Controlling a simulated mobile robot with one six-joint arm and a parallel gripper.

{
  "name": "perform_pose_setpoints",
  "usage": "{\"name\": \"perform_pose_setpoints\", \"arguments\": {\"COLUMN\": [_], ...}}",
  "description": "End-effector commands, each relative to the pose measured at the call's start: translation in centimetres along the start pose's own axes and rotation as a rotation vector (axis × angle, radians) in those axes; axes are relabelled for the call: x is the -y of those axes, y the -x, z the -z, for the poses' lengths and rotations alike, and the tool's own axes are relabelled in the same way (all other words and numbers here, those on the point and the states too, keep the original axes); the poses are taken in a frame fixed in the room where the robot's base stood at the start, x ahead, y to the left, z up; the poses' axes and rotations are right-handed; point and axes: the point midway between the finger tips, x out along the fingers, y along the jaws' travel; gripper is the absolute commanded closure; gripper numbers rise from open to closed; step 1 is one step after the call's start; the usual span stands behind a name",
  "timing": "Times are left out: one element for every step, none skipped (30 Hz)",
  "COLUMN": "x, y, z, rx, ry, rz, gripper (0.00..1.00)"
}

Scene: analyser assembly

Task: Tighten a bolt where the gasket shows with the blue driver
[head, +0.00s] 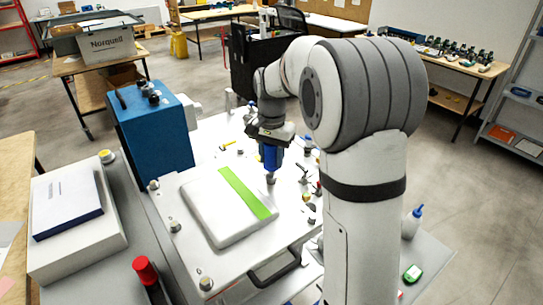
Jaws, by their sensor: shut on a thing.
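My gripper (270,138) is shut on the blue driver (271,156), which hangs upright with its tip down. The tip is at or just above a grey bolt (271,179) near the far right of the white panel; I cannot tell whether they touch. Other grey bolts stand on the white base: one at the far left (153,185), one at the left side (175,226) and one at the near left (206,284). The white panel (205,207) has a green strip (244,190) across it. I cannot make out a gasket edge at this size.
A blue box (152,135) stands behind the panel on the left. Small tools and parts (304,178) lie right of the panel. A red-capped item (145,270) and a white box (75,225) are at the left. My arm hides the right side.

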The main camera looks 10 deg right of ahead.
Motion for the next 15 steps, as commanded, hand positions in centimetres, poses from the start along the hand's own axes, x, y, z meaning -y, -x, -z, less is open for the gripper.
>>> {"name": "perform_pose_setpoints", "arguments": {"x": [0.0, 0.0, 0.0, 0.0, 0.0, 0.0, 0.0, 0.0, 0.0, 0.0, 0.0, 0.0, 0.0, 0.0, 0.0], "y": [0.0, 0.1, 0.1, 0.2, 0.3, 0.5, 0.7, 0.9, 1.1, 1.3, 1.5, 1.7, 1.9, 2.0, 2.2], "z": [0.0, 0.0, 0.0, 0.0, 0.0, 0.0, 0.0, 0.0, 0.0, 0.1, 0.1, 0.1, 0.1, 0.1, 0.1], "rx": [0.000, 0.000, 0.000, 0.000, 0.000, 0.000, -0.001, -0.001, -0.002, -0.002, -0.003, -0.003, -0.003, -0.003, -0.003], "ry": [0.000, 0.000, 0.000, 0.000, 0.000, 0.000, 0.000, 0.000, 0.000, 0.000, 0.000, 0.000, 0.000, 0.000, 0.000], "rz": [-0.001, -0.001, -0.001, -0.001, -0.001, -0.001, -0.001, 0.000, 0.000, 0.001, 0.001, 0.001, 0.001, 0.001, 0.001], "gripper": [1.00, 1.00, 1.00, 1.00, 1.00, 1.00, 1.00, 1.00, 1.00, 1.00, 1.00, 1.00, 1.00, 1.00, 1.00]}}
